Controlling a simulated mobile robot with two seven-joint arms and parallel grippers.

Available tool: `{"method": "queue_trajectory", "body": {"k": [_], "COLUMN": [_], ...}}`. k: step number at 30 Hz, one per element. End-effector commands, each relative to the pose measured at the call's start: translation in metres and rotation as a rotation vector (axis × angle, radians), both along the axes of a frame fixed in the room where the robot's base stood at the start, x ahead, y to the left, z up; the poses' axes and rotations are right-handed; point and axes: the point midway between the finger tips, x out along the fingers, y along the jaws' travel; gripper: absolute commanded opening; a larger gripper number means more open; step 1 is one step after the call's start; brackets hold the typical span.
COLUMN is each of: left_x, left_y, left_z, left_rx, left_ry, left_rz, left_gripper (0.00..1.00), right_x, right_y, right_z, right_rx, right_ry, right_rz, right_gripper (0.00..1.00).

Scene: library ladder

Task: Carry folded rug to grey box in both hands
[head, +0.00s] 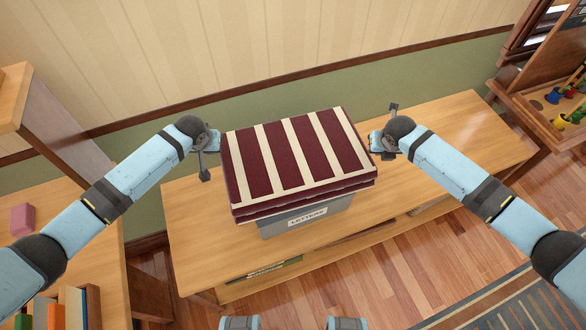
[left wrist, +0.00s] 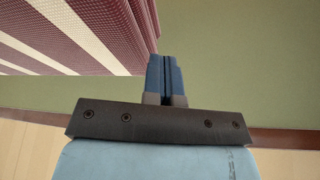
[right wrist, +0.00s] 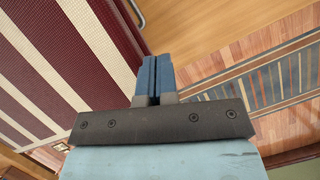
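The folded rug (head: 290,155), dark red with cream stripes, lies flat on top of the grey box (head: 312,222), which has a "LETTERS" label and stands on a wooden bench. The rug covers the box's top and overhangs its front. My left gripper (head: 217,141) is at the rug's left edge, and my right gripper (head: 374,141) is at its right edge. In the left wrist view the blue fingers (left wrist: 165,78) are together with no rug between them. In the right wrist view the fingers (right wrist: 154,78) are also together and empty, beside the striped rug (right wrist: 75,65).
The wooden bench (head: 465,130) is clear to the right of the box. A shelf unit with books and a pink block (head: 22,219) stands at the left. A wooden unit with small coloured items (head: 560,100) is at the far right. A blue striped carpet (head: 500,300) lies on the floor.

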Motion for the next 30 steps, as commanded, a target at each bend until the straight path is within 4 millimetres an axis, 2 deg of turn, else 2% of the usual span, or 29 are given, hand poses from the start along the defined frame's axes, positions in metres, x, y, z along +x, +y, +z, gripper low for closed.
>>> {"method": "queue_trajectory", "body": {"k": [2, 5, 13, 16, 17, 26, 30], "left_x": [0.0, 0.0, 0.0, 0.0, 0.0, 0.0, -0.006], "left_y": [0.011, 0.02, 0.025, 0.025, 0.025, 0.026, 0.026], "left_z": [0.001, 0.0, 0.0, 0.0, 0.0, 0.002, 0.016], "left_rx": [0.005, 0.006, 0.008, 0.008, 0.009, 0.01, 0.009], "left_ry": [0.0, 0.001, 0.001, 0.002, 0.002, 0.001, 0.0], "left_rz": [0.004, 0.006, 0.007, 0.007, 0.008, 0.008, 0.007], "left_gripper": [0.02, 0.25, 0.26, 0.26, 0.26, 0.26, 0.26], "right_x": [-0.001, -0.001, -0.001, -0.001, -0.001, -0.001, -0.001], "right_y": [-0.011, -0.02, -0.025, -0.025, -0.025, -0.026, -0.026], "right_z": [-0.001, -0.001, -0.002, -0.002, -0.002, -0.002, -0.002], "right_rx": [-0.005, -0.006, -0.009, -0.01, -0.01, -0.01, -0.01], "right_ry": [0.003, 0.004, 0.004, 0.004, 0.004, 0.004, 0.004], "right_rz": [-0.004, -0.004, -0.005, -0.006, -0.006, -0.006, -0.006], "right_gripper": [0.0, 0.0, 0.0, 0.23, 0.26, 0.26, 0.26]}}
